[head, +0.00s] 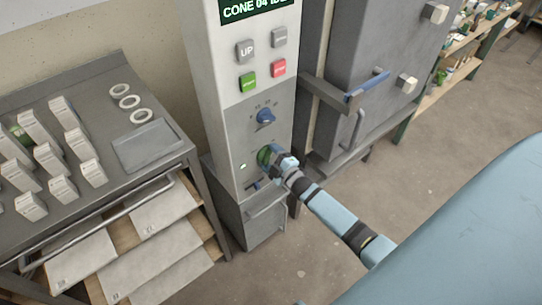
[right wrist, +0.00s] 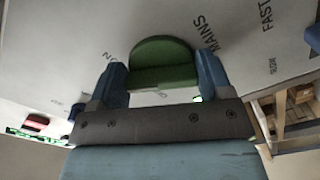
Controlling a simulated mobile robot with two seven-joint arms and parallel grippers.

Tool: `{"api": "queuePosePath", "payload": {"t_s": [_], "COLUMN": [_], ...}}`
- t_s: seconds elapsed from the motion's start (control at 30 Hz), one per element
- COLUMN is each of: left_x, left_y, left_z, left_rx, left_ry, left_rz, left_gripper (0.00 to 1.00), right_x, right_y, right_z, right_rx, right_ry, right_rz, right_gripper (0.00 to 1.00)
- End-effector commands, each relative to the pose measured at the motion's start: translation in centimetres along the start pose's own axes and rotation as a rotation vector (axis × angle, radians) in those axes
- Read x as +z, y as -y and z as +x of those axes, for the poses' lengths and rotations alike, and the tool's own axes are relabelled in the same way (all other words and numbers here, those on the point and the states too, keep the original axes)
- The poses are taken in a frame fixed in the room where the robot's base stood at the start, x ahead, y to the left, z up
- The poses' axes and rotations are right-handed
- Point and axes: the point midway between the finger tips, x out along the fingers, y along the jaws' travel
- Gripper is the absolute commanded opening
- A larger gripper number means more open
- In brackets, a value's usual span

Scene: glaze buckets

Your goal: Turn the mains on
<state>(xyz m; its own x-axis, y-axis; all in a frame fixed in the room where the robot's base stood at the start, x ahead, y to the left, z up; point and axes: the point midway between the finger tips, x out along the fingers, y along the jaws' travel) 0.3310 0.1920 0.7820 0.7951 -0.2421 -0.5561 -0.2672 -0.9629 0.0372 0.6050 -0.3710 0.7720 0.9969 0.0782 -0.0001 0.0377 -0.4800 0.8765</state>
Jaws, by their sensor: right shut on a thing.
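The mains switch is a round green knob (head: 264,155) low on the grey front panel of the control cabinet. In the right wrist view the green knob (right wrist: 163,62) sits between my two fingertips, with "MAINS" printed beside it. My right gripper (head: 273,159) reaches the panel from the lower right and is shut on the knob, one finger at each side. The fingers partly cover the knob in the head view. A small green lamp (head: 243,166) beside the knob looks bright. My left gripper is not in view.
A blue dial (head: 265,116) sits above the knob, under several push buttons and a display (head: 250,9). A grey kiln door with a blue handle (head: 367,86) is to the right. A grey bench (head: 85,90) with several small blocks stands left.

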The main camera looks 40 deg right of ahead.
Motion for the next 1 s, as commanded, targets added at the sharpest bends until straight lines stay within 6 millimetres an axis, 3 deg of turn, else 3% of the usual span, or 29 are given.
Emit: {"api": "queuePosePath", "payload": {"t_s": [0.43,1.0], "left_x": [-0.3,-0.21], "left_y": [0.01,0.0], "left_z": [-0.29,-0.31], "left_rx": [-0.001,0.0], "left_ry": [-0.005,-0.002], "left_rz": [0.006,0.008], "left_gripper": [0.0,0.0], "right_x": [0.0,0.0], "right_y": [0.18,0.24], "right_z": [-0.02,-0.03], "right_rx": [-0.001,-0.001], "right_ry": [0.001,0.001], "right_rz": [0.252,0.3], "right_gripper": [0.49,0.49]}}
